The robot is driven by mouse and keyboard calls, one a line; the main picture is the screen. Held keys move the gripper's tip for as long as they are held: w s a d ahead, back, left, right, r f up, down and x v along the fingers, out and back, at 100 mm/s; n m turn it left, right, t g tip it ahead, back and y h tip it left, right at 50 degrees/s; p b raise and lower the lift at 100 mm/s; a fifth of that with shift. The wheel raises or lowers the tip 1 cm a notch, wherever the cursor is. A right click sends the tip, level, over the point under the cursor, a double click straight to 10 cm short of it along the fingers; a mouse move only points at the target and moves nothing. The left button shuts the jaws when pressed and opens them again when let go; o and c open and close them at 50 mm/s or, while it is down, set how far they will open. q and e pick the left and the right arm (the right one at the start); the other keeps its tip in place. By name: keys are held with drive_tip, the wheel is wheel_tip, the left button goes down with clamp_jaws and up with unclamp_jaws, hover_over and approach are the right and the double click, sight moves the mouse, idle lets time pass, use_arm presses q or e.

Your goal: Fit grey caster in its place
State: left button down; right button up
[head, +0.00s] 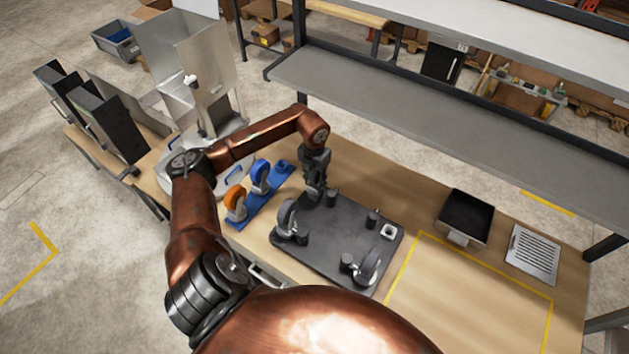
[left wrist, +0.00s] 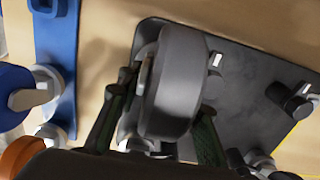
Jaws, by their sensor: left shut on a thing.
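The grey caster (head: 314,188) is between the fingers of my left gripper (head: 316,174), at the far left corner of the dark plate (head: 335,236). In the left wrist view the grey wheel (left wrist: 176,85) stands between the two fingers, and its lower part is partly hidden. I cannot tell whether it is seated on the plate. Two other grey casters stand on the plate, one at the left (head: 287,217) and one at the near right (head: 369,265). A pale square mount (head: 388,231) at the plate's right corner is empty. My right gripper is not in view.
A blue rack (head: 265,212) with an orange caster (head: 235,202) and a blue caster (head: 260,177) stands left of the plate. Short black posts (head: 372,218) rise from the plate. A black tray (head: 466,216) and a slotted metal tray (head: 533,254) lie at right. A grey shelf (head: 400,105) overhangs behind.

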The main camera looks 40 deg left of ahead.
use_arm(q)
drive_tip(key=shift+f+b, duration=0.55)
drive_tip(key=shift+f, duration=0.25)
drive_tip(key=c, duration=1.3)
unclamp_jaws()
